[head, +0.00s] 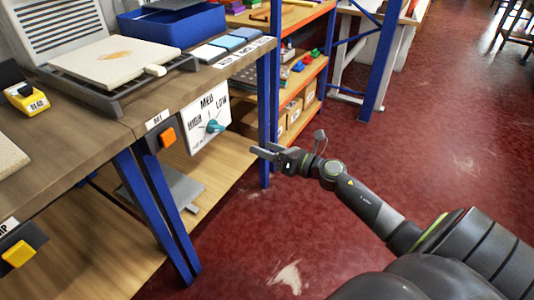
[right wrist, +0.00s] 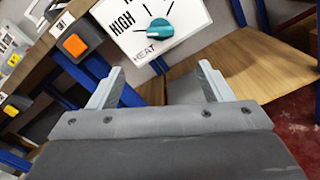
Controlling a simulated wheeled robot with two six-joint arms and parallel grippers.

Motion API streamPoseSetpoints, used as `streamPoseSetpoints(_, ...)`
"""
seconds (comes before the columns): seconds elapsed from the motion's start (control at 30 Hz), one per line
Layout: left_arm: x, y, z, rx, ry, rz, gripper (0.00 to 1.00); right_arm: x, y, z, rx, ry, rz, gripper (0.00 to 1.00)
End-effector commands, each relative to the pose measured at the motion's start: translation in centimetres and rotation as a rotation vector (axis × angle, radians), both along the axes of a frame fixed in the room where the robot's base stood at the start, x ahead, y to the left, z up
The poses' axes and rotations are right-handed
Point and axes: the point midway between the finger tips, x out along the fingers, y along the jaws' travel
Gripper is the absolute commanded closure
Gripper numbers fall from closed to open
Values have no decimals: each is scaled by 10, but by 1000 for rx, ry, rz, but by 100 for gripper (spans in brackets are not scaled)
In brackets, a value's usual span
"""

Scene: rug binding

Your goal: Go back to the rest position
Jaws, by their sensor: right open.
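My right gripper (head: 264,153) is open and empty, held out in front of the workbench just beside the heat dial panel. In the right wrist view its two fingers (right wrist: 158,86) stand apart with nothing between them. The white heat panel (head: 206,117) reads HIGH, MED and LOW, and its teal knob (head: 214,126) is a short way from the fingers. The knob also shows beyond the fingertips in the right wrist view (right wrist: 160,28). The fingers look apart from it. My left gripper is out of both views.
The wooden bench (head: 137,98) carries a press with a pale pad (head: 114,61), a blue bin (head: 172,24) and a yellow device (head: 26,98). An orange button (head: 168,137) sits left of the panel. Orange shelving (head: 300,75) stands behind. The red floor (head: 440,150) at right is clear.

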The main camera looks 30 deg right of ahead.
Motion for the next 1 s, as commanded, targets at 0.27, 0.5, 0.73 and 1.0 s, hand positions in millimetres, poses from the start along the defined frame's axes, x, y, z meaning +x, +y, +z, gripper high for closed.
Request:
streamPoseSetpoints(0.27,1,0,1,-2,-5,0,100,1,-1,0,1,0,2,27)
streamPoseSetpoints(0.5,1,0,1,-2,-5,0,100,1,-1,0,1,0,1,27)
streamPoseSetpoints(0.73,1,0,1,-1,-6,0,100,-1,-2,-1,37,6,-18,27)
streamPoseSetpoints(1.0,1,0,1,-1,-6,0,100,-32,-27,-38,606,120,-347,27)
